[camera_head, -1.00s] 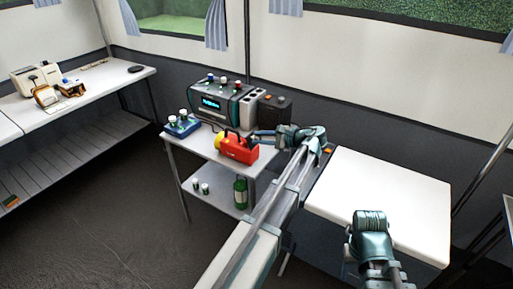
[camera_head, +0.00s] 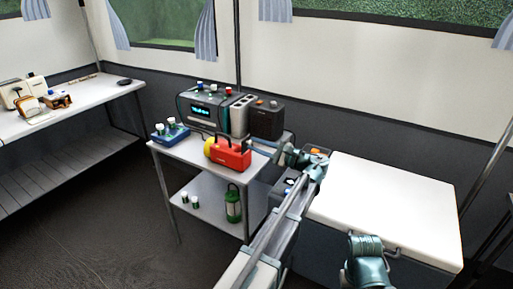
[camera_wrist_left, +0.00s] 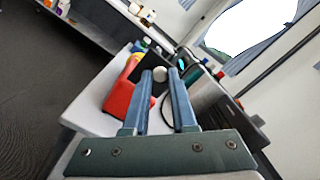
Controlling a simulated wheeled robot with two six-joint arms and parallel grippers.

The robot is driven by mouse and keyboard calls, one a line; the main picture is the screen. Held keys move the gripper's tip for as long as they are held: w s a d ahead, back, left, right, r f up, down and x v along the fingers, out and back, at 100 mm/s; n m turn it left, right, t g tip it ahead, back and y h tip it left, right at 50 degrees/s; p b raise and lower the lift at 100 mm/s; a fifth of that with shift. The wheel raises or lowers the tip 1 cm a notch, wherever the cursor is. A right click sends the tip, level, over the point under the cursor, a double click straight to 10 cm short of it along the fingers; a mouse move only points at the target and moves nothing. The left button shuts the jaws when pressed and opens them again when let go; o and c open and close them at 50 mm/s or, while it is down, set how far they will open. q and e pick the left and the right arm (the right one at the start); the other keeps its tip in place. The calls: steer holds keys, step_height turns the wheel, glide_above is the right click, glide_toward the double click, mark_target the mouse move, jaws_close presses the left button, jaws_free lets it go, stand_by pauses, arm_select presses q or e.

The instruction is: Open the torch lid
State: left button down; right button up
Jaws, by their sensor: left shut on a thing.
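The torch (camera_head: 233,157) is a red body with a yellow front end facing left. It lies on the small grey side table (camera_head: 180,152). In the left wrist view the torch (camera_wrist_left: 119,95) is left of the fingers. My left gripper (camera_head: 252,142) reaches in from the right at the torch's back end. In the wrist view its blue fingers (camera_wrist_left: 160,74) are closed about a small pale round piece, which looks like the torch lid. Whether it is apart from the body cannot be told. My right arm shows at the bottom right; its fingers are hidden.
A teal-grey device with a lit display (camera_head: 203,112) and a dark box (camera_head: 266,119) stand behind the torch. A blue rack of bottles (camera_head: 170,134) is left of it. A green lantern (camera_head: 233,206) is on the lower shelf. A white-topped chest (camera_head: 385,205) stands right.

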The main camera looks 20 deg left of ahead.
arm_select(q)
steer(key=c, duration=0.7)
jaws_free()
steer(key=shift+c, duration=0.2)
steer(key=s+d, duration=0.1)
steer(key=d, duration=1.2)
steer(key=shift+d+f+b, duration=0.3)
steer(key=shift+d+f, duration=0.05)
steer(key=shift+s, duration=0.15)
